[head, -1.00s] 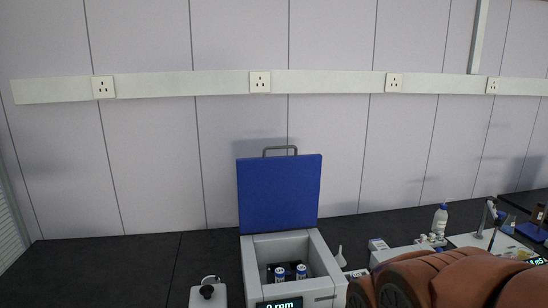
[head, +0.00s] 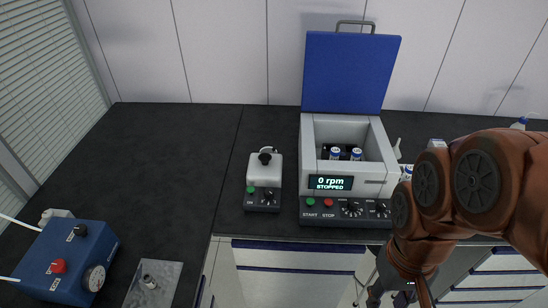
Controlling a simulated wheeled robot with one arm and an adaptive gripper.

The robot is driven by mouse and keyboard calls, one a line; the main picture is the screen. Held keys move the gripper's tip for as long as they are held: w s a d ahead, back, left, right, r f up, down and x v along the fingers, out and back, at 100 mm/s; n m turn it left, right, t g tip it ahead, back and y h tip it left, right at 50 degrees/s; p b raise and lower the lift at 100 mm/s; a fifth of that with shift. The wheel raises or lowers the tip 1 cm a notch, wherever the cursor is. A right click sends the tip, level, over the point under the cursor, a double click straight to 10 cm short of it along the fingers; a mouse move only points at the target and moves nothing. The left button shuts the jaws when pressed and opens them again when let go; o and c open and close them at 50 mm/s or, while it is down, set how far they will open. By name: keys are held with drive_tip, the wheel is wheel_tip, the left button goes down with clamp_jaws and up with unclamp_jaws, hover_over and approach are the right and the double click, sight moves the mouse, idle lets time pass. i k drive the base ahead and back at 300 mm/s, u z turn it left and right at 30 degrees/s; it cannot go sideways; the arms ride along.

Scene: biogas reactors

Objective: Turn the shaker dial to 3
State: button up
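A small white device (head: 264,172) with a black cup-like top stands on the dark bench; its dark front panel carries a green ON button and a black dial (head: 269,196). To its right stands a white box device (head: 309,150) with its blue lid (head: 350,75) up. Its display (head: 330,183) reads 0 rpm, STOPPED; below are START and STOP buttons and two black dials (head: 352,209). I cannot tell from labels which one is the shaker, and dial settings are too small to read. My orange arm covers the right side; my gripper's fingers do not show.
A blue control box (head: 66,265) with a red knob and gauge sits at the lower left, near a grey metal plate (head: 153,285). Two capped tubes (head: 345,154) stand inside the open box. The bench left of the small device is clear. Drawers lie below the front edge.

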sight(269, 193)
drive_tip(key=k, duration=0.35)
drive_tip(key=u, duration=0.65)
drive_tip(key=i, duration=0.9)
drive_tip(key=u, duration=0.65)
